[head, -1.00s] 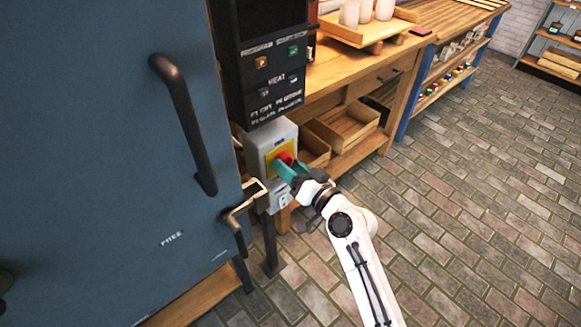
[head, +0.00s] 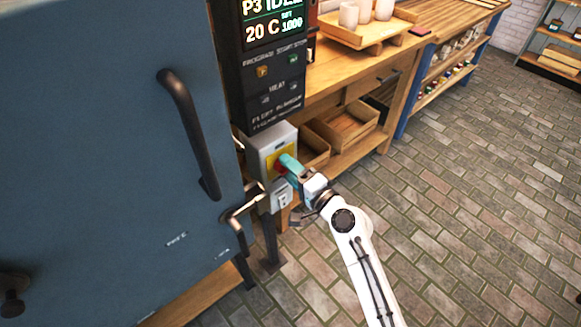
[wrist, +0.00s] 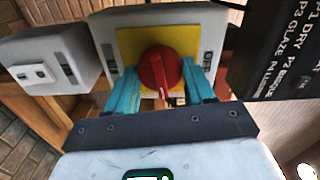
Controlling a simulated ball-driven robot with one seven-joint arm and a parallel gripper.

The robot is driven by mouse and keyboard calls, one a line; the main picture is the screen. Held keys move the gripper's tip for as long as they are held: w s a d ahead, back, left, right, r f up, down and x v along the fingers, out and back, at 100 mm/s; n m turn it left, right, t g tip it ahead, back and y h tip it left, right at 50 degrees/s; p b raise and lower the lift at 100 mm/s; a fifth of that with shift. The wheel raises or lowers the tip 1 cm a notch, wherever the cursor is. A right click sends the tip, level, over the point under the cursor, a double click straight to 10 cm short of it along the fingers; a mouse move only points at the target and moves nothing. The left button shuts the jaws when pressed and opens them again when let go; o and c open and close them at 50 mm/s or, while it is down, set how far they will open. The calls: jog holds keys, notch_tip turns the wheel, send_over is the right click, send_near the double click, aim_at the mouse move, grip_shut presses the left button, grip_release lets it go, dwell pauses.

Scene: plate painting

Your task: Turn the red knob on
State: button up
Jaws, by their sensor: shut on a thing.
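The red knob (wrist: 159,70) sits on a yellow plate (wrist: 128,42) on the front of a grey switch box (wrist: 104,33). In the wrist view its raised grip stands nearly upright in the picture. My gripper (wrist: 165,88) has its teal fingers on either side of the knob and is shut on it. The control panel (head: 257,105) above the box has a lit display (head: 273,18) reading 20 C and 1000.
A large blue door (head: 90,130) with a black handle (head: 190,130) stands to the left, and a metal latch (head: 240,208) sticks out near the box. A wooden bench (head: 345,75) with trays is behind. The brick floor (head: 460,200) at right is open.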

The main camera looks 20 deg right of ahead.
jog(key=shift+m, duration=0.6)
jog(key=o, duration=1)
jog(key=shift+o, duration=0.2)
jog(key=shift+s+d, duration=0.1)
jog(key=b+v, duration=0.1)
jog(key=v, duration=0.9)
jog(key=shift+s, duration=0.3)
